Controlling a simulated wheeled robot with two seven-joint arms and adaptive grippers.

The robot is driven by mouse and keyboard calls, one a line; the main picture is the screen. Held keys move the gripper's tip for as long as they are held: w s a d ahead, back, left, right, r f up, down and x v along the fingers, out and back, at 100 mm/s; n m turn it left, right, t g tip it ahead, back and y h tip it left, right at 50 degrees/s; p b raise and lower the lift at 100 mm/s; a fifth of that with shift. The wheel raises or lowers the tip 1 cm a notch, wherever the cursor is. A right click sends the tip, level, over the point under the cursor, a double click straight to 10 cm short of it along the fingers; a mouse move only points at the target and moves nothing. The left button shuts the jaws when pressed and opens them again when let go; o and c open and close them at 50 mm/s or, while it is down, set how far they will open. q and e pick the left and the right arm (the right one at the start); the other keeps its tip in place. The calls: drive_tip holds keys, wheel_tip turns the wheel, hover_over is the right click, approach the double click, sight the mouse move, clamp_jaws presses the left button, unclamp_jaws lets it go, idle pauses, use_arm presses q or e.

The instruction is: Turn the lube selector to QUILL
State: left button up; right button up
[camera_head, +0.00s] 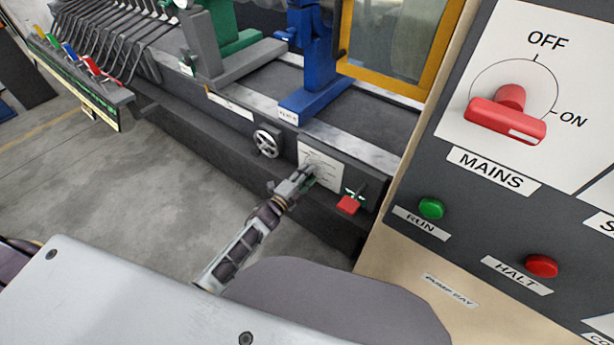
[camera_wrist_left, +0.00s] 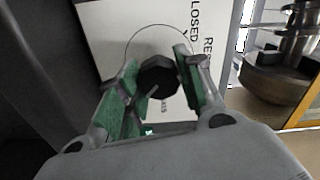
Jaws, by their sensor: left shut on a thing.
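A dark many-sided knob (camera_wrist_left: 158,76) stands on a white dial plate (camera_wrist_left: 112,22) in the left wrist view. A thin circle is drawn around it, with partly cut-off lettering that includes "LOSED"; I cannot read QUILL. My left gripper (camera_wrist_left: 158,68) has its green-padded fingers on either side of the knob, shut on it. In the head view my left gripper (camera_head: 306,176) reaches the white plate (camera_head: 325,159) on the machine's front, and hides the knob there. Which mark the knob points at is unclear. My right gripper is not in view.
A handwheel (camera_head: 267,143) is left of the plate and a red-handled lever (camera_head: 349,204) right of it. A near panel at right carries a red MAINS knob (camera_head: 508,115), a green button (camera_head: 431,208) and a red button (camera_head: 541,266). Colored levers (camera_head: 100,70) stand far left.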

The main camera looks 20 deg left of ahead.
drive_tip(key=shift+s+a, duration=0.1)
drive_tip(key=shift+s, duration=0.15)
use_arm(q)
drive_tip(key=shift+f, duration=0.1)
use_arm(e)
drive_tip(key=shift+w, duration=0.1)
use_arm(q)
drive_tip(key=o, duration=1)
drive_tip(key=shift+o, duration=0.2)
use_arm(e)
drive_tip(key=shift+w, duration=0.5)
use_arm(q)
drive_tip(key=v, duration=1.2)
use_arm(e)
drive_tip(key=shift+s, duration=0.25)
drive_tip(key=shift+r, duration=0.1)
